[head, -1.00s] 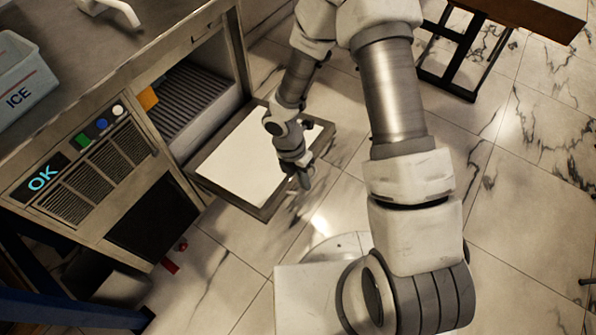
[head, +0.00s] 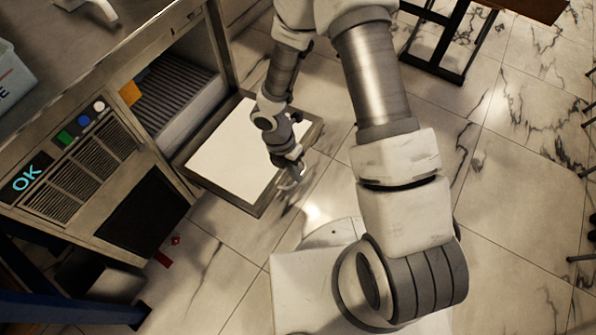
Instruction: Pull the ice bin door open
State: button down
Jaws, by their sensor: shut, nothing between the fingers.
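The ice bin door (head: 226,160) is a flat panel with a white inner face and a dark frame. It is hinged down from the cabinet front and lies open, roughly level, above the floor. The bin opening (head: 178,95) behind it shows a ribbed grey interior. My gripper (head: 290,180) is over the door's outer right edge, shut and empty. Whether it touches the edge cannot be told. The arm covers part of the door's right side.
A panel with an OK display (head: 27,178) and coloured buttons is on the cabinet front. A blue-white ICE container (head: 14,78) sits on the counter. A dark-legged table (head: 447,40) stands at the upper right. A small red tag (head: 163,259) is near the floor.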

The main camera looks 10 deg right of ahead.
notch_tip(320, 180, up, 12)
jog(key=p, duration=0.4)
jog(key=shift+s+d+f+p, duration=0.2)
jog(key=shift+d+p, duration=0.05)
jog(key=shift+p, duration=0.1)
jog(key=d+r+m+t, duration=0.1)
jog(key=d+r+m, duration=0.2)
jog(key=r+m, duration=0.35)
jog(key=w+d+r+m+t, duration=0.1)
jog(key=d+r+m, duration=0.25)
jog(key=r, duration=0.55)
jog(key=d+r+m+t, duration=0.2)
jog(key=r+m, duration=0.4)
jog(key=r, duration=0.2)
jog(key=s+d+r+m+t+y, duration=0.2)
jog(key=s+r+m+t+y, duration=0.15)
jog(key=s+r+m, duration=0.7)
notch_tip(320, 180, up, 18)
jog(key=w+m+p, duration=0.1)
jog(key=m+p, duration=0.1)
jog(key=p, duration=1.5)
jog(key=shift+w+a+h, duration=0.25)
jog(key=shift+w+h, duration=0.05)
jog(key=shift+h, duration=0.15)
